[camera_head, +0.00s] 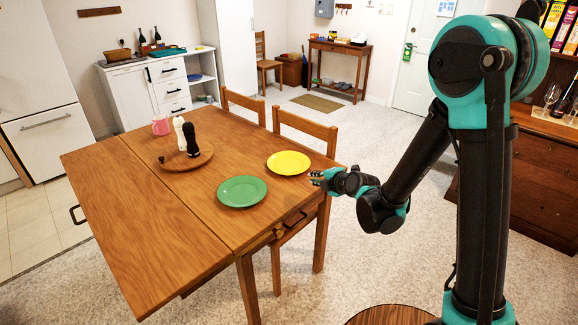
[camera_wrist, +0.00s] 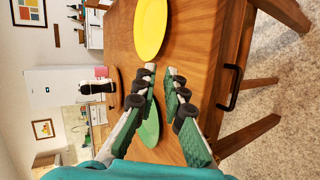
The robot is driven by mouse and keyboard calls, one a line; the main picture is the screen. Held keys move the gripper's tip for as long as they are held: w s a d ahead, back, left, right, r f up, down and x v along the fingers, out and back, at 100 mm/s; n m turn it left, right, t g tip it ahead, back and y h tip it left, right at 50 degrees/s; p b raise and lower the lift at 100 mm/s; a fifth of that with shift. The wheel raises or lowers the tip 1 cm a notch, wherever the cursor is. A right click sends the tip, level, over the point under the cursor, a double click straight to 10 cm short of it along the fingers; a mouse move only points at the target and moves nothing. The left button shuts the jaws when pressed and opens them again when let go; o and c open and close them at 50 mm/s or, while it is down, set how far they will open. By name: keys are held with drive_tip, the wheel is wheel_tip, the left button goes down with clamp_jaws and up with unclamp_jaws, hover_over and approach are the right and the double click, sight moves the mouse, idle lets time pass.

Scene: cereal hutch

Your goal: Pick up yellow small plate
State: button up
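The small yellow plate (camera_head: 288,163) lies flat near the right end of the wooden table (camera_head: 150,240). It also shows at the top of the wrist view (camera_wrist: 150,28), beyond my fingertips. My gripper (camera_head: 316,178) is at the table's right edge, just right of and in front of the yellow plate, apart from it. In the wrist view my gripper (camera_wrist: 162,70) has a gap between its fingertips and nothing between them.
A green plate (camera_head: 242,191) lies left of the yellow one, close to it. A round wooden board (camera_head: 186,160) holds a white mill (camera_head: 179,133) and a black mill (camera_head: 191,140). A pink mug (camera_head: 160,125) stands behind. Chairs (camera_head: 305,130) line the far side.

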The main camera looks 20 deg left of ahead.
sight(295, 180)
drive_tip(key=x, duration=1.5)
drive_tip(key=shift+w+a+f, duration=0.1)
drive_tip(key=shift+w+a, duration=0.05)
drive_tip(key=shift+a, duration=0.2)
clamp_jaws()
